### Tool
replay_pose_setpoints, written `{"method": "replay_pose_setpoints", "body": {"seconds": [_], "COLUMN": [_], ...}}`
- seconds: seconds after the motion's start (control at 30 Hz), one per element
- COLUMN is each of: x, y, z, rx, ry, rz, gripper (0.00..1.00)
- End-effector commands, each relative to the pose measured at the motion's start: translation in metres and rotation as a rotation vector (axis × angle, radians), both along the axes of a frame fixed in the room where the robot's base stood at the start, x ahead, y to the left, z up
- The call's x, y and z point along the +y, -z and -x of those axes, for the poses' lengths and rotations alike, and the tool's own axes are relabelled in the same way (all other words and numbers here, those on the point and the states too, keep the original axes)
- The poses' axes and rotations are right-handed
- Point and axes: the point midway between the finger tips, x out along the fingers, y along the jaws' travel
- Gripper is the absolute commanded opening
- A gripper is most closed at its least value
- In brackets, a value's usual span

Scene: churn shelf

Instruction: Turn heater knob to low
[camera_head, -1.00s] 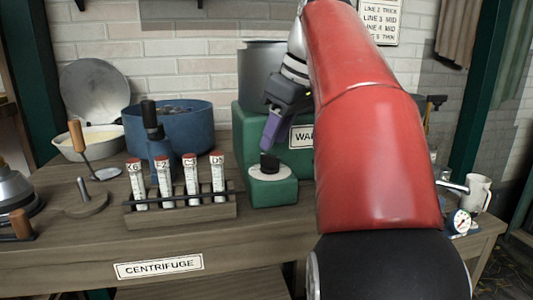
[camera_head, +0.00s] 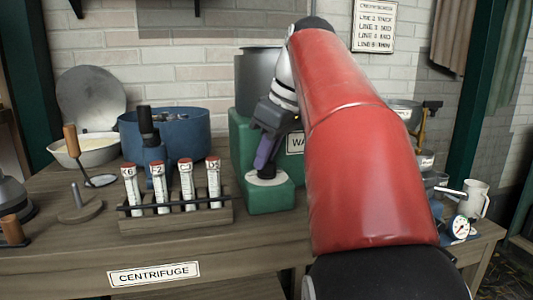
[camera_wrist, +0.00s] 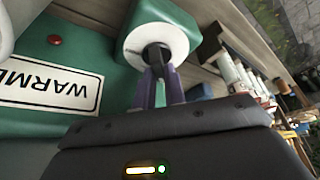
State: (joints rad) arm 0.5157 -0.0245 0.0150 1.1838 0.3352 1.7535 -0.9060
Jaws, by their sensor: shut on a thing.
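The heater is a green box (camera_head: 241,140) with a partly hidden label that reads "WARM" in the wrist view (camera_wrist: 50,88). A green block (camera_head: 268,199) at its front carries a white round dial (camera_wrist: 182,40) with a black knob (camera_wrist: 156,56) in its middle. My gripper (camera_head: 260,168) has purple fingers and points down onto the dial. In the wrist view, my gripper (camera_wrist: 157,80) has its fingers on both sides of the black knob and is shut on it. The fingers hide the knob in the head view. I cannot read any dial marks.
A rack (camera_head: 176,217) of several labelled tubes stands just left of the heater block. A blue tub (camera_head: 185,137) and a grey metal pot (camera_head: 257,80) are behind. A small gauge (camera_head: 460,227) and a white mug (camera_head: 475,200) stand at the right.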

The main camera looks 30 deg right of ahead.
Motion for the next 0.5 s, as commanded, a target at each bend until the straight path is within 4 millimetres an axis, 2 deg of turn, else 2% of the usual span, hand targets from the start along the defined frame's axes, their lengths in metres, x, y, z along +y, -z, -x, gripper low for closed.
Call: {"method": "replay_pose_setpoints", "body": {"seconds": [0.27,0.5], "x": [0.0002,0.0011], "y": [-0.0009,-0.0015], "z": [0.0004,0.0004], "rx": [-0.001,0.0], "ry": [0.052,0.205], "rz": [0.001,0.001], "gripper": [0.0,0.0]}}
